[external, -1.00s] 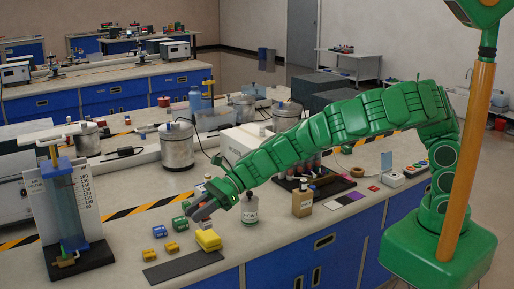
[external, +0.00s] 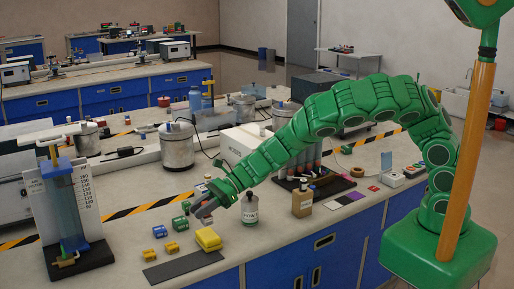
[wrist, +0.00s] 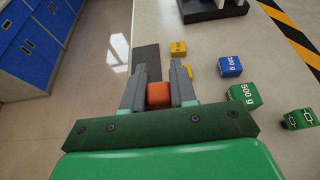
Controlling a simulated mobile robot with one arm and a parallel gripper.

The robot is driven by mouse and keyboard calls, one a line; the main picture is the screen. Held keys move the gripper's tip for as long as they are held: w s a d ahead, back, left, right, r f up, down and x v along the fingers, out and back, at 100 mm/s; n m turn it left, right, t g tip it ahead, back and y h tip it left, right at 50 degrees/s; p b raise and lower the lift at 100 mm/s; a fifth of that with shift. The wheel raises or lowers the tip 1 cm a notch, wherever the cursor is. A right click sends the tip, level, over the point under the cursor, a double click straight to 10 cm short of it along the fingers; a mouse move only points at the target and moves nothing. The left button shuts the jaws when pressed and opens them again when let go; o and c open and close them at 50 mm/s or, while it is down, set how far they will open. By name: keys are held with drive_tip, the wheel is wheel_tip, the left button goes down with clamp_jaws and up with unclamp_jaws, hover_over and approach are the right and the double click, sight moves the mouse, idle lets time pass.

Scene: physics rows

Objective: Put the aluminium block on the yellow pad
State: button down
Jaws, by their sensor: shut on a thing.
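My gripper (external: 203,209) is shut on an orange-red block (wrist: 158,95), which sits between its two grey fingers in the wrist view. It looks orange-red, not like bare aluminium, and I cannot make out a separate aluminium block. In the external view the gripper is over the front of the bench, just behind a thick yellow slab (external: 208,239), the largest yellow thing there and perhaps the yellow pad. The slab does not show clearly in the wrist view. The block is largely hidden by the fingers in the external view.
A dark strip (external: 184,268) lies at the bench's front edge. A small yellow block (external: 172,247), a blue block (external: 159,231) and green blocks (wrist: 245,95) are close by.

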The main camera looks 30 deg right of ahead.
drive_tip(key=shift+f, duration=1.9)
drive_tip(key=c, duration=0.9)
unclamp_jaws()
drive_tip(key=v, duration=1.2)
drive_tip(key=shift+r, duration=0.1)
